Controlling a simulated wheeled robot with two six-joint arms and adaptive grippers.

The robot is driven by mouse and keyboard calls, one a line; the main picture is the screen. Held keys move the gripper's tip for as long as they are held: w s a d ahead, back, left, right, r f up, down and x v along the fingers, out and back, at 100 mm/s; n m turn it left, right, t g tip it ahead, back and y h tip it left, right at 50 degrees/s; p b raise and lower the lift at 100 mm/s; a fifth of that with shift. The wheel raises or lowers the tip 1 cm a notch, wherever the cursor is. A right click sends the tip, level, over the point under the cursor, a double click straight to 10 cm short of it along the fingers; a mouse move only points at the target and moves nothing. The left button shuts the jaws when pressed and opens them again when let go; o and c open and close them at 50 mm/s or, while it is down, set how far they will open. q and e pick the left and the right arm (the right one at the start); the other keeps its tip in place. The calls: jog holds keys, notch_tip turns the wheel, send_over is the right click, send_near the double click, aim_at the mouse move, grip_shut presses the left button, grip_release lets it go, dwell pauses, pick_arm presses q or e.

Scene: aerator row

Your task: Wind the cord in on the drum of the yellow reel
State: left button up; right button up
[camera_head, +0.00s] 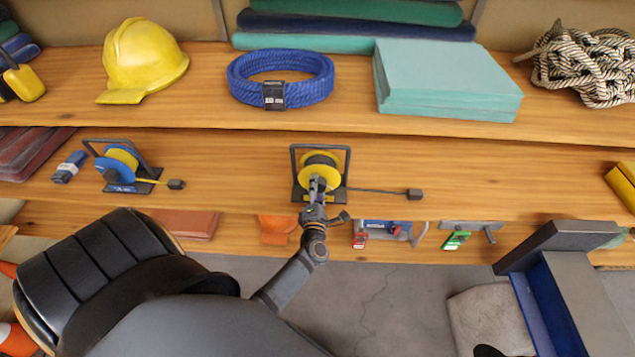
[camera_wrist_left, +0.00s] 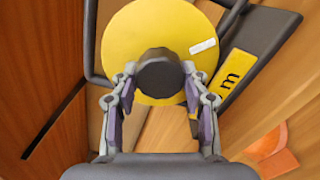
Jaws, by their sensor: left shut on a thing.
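The yellow reel (camera_head: 331,178) stands on the middle shelf in a dark frame with a bar over its top. Its dark cord (camera_head: 375,191) runs out to the right along the shelf to a small dark block (camera_head: 414,194). My left gripper (camera_head: 317,186) reaches it from the front. In the left wrist view the yellow disc (camera_wrist_left: 150,25) of the reel fills the upper middle, with a white label on it. There my left gripper (camera_wrist_left: 160,82) is shut on the reel's dark round knob (camera_wrist_left: 159,66). My right gripper is not in view.
A second reel with a blue face (camera_head: 113,170) and yellow cord stands to the left. A yellow helmet (camera_head: 145,58), blue rope coil (camera_head: 281,80), teal block (camera_head: 445,80) and striped rope (camera_head: 590,65) lie on the shelf above.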

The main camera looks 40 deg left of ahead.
pick_arm(q)
jog(key=m+p, duration=0.2)
jog(key=m, duration=0.1)
jog(key=shift+r+m, duration=0.25)
jog(key=shift+m, duration=0.05)
jog(key=m+p, duration=0.2)
jog(key=m, duration=0.2)
jog(key=shift+r+m+p, duration=0.1)
jog(key=shift+m+p, duration=0.2)
jog(key=m+p, duration=0.1)
jog(key=m, duration=0.2)
jog(key=shift+p, duration=0.3)
jog(key=shift+d+m+p, duration=0.1)
jog(key=shift+m+p, duration=0.45)
jog(key=shift+m, duration=1.15)
jog(key=o, duration=1.2)
jog(key=shift+c, duration=0.2)
